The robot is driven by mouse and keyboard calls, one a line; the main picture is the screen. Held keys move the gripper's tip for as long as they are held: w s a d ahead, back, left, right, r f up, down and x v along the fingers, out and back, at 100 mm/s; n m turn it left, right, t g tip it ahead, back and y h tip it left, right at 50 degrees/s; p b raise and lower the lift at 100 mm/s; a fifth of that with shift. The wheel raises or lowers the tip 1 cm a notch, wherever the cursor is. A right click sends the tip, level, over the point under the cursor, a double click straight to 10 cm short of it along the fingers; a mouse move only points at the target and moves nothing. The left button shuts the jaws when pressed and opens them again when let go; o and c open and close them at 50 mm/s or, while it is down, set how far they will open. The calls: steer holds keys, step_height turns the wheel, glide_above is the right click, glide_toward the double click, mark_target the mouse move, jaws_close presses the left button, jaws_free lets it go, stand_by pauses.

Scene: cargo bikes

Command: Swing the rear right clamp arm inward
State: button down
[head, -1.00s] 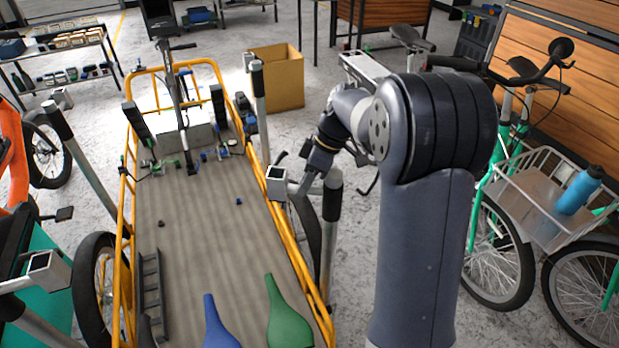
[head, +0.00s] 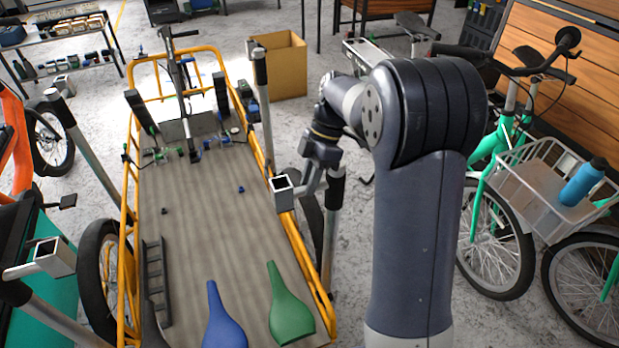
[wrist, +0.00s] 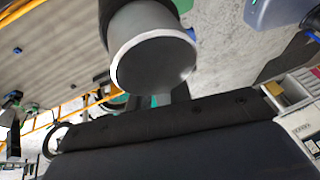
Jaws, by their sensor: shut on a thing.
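The rear right clamp arm has a square, open-ended metal head (head: 284,193) at the bed's right yellow rail in the head view. The arm runs from this head toward the rear right post (head: 331,235), a grey upright with a black top. My gripper (head: 316,168) is shut on the clamp arm between the head and the post. My wrist hides much of the hold. In the wrist view, a black round end with a pale rim (wrist: 155,62) fills the top middle, and my dark gripper body (wrist: 180,150) fills the bottom. The fingertips are not clear there.
The cargo bed (head: 195,235) holds a blue saddle (head: 222,320), a green saddle (head: 288,310) and small parts. A front right post (head: 262,95) and the rear left clamp head (head: 52,256) stand around it. A green bike (head: 500,190) stands to the right; a cardboard box (head: 280,68) stands behind.

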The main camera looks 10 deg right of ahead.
stand_by(0.3)
steer(key=c, duration=1.3)
jaws_free()
steer(key=p+v, duration=0.1)
steer(key=v, duration=0.9)
steer(key=shift+d+r, duration=0.15)
steer(key=shift+r, duration=0.2)
steer(key=shift+w+f, duration=0.1)
steer(key=b+x, duration=0.1)
steer(key=x, duration=0.9)
steer(key=shift+f, duration=0.3)
steer(key=shift+r, duration=0.1)
